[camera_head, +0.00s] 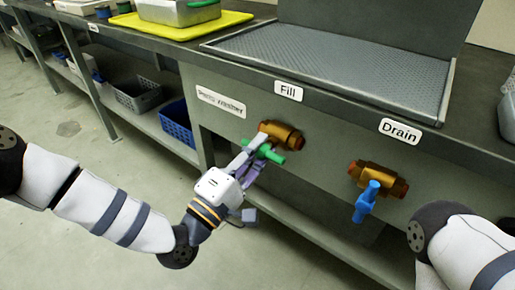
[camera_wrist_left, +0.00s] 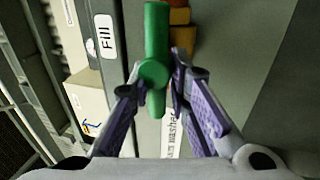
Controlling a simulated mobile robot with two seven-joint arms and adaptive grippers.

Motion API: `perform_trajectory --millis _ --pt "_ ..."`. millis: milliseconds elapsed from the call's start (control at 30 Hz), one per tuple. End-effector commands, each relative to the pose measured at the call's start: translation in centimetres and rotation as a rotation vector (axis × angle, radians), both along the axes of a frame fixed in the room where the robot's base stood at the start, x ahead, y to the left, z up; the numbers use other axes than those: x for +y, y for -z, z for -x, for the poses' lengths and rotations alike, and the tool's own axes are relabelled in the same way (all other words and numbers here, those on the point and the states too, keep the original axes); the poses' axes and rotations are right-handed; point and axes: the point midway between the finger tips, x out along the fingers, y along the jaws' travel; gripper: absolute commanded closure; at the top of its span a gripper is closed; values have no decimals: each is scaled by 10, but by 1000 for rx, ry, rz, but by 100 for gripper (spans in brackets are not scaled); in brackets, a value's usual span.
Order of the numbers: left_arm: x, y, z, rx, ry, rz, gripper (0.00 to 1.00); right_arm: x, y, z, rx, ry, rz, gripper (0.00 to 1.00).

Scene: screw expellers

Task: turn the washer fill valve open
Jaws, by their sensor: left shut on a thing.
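The washer fill valve has a brass body (camera_head: 283,134) and a green handle (camera_head: 264,152), on the grey front panel under the "Fill" label (camera_head: 288,91). The handle lies sideways across the valve in the head view. My left gripper (camera_head: 253,160) is at the handle, with its fingers closed around it. In the left wrist view the green handle (camera_wrist_left: 156,60) stands between the two purple-padded fingers (camera_wrist_left: 158,90), with the brass body partly hidden behind it. My right arm (camera_head: 462,245) shows at the lower right; its gripper is out of view.
The drain valve (camera_head: 378,180) with a blue handle (camera_head: 366,201) sits to the right under the "Drain" label (camera_head: 400,131). A grey ridged tray (camera_head: 340,65) is on the bench above. Bins (camera_head: 177,124) stand on the lower shelf at left. The floor in front is clear.

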Motion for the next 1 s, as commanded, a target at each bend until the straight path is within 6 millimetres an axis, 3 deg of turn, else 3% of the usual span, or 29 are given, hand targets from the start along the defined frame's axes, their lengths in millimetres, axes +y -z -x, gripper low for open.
perform_trajectory --millis 167,200,267,567,1000 --pt "-1 -8 -1 -16 1 12 100 0 0 0 -1 0 0 73" --pt "-1 -8 -1 -16 1 12 76 0 0 0 -1 0 0 73" --pt "-1 -8 -1 -16 1 11 66 0 0 0 -1 0 0 73" --pt "2 -2 2 -8 -1 3 66 0 0 0 0 0 0 73" --pt "59 24 81 -8 -1 6 66 0 0 0 0 0 0 73"
